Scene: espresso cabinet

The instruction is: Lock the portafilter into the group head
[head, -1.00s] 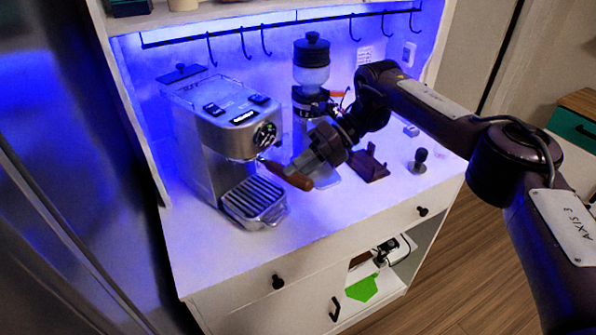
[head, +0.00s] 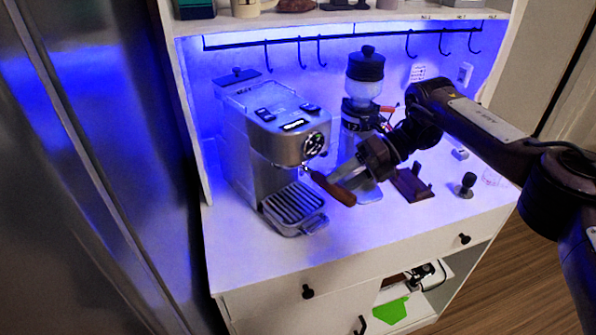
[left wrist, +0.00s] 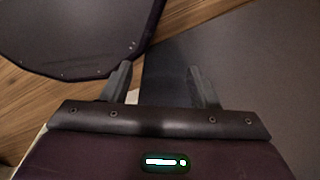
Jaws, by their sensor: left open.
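The espresso machine (head: 270,130) stands at the left of the counter. The portafilter (head: 332,188) shows mainly as a brown handle, angled out to the lower right from below the machine's group head (head: 304,165). Its basket is too small and shaded to tell how it sits there. My right gripper (head: 352,178) comes in from the right, its pale fingers at the handle. Whether they are closed on it I cannot tell. My left gripper (left wrist: 161,84) shows only in the left wrist view, open and empty, away from the counter.
A grinder (head: 363,90) stands behind my right gripper. A brown stand (head: 412,184) and a dark tamper (head: 465,185) are to the right. The drip tray (head: 296,208) juts out under the group head. The front of the counter (head: 370,235) is clear.

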